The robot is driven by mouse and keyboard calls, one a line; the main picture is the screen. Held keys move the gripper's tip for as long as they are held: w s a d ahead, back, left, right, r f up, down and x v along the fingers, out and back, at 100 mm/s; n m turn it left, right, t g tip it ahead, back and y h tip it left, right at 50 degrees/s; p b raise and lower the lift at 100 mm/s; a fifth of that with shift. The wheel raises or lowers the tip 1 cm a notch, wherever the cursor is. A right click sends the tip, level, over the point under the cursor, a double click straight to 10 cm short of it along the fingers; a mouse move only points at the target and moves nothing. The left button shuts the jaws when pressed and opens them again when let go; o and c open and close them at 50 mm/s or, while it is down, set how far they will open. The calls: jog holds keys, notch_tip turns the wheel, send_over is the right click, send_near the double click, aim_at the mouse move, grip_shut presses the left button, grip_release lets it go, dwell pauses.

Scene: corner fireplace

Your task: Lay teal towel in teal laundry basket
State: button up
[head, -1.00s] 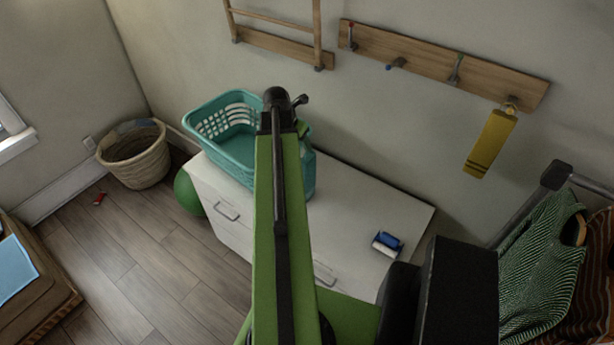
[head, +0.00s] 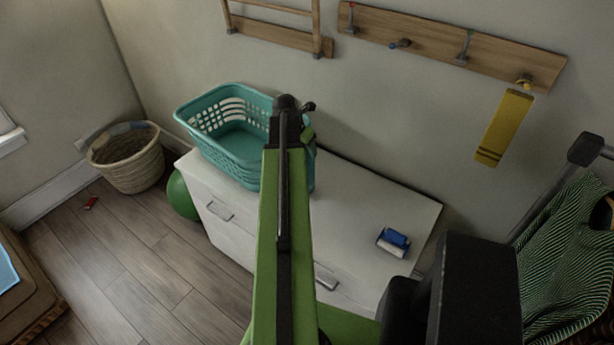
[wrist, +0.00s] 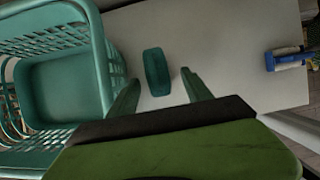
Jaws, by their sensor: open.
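The teal laundry basket (head: 235,157) stands upright on the white dresser, at its left end in the head view. It fills the left of the wrist view (wrist: 98,65), and the part of its inside that shows there looks empty. The teal towel (wrist: 157,72), a small folded block, lies on the dresser top right of the basket in the wrist view. My gripper (wrist: 160,78) is open, with a finger to either side of the towel in that picture. I cannot tell whether they touch it. In the head view my arm hides most of the gripper, and the towel is not clearly seen.
A blue and white object (head: 394,241) lies on the right of the dresser top (head: 355,205). A hook rail (head: 435,38) with a yellow strip (head: 503,128) hangs on the wall. A wicker basket (head: 130,170) and a green ball (head: 180,196) are on the floor at left.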

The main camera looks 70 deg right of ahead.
jog(key=b+x, duration=0.4)
jog(key=x, duration=0.1)
jog(key=shift+w+f+b, duration=0.1)
jog(key=shift+f+b, duration=0.1)
jog(key=shift+b, duration=0.15)
jog(key=shift+r, duration=0.2)
grip_shut()
dwell(0.7)
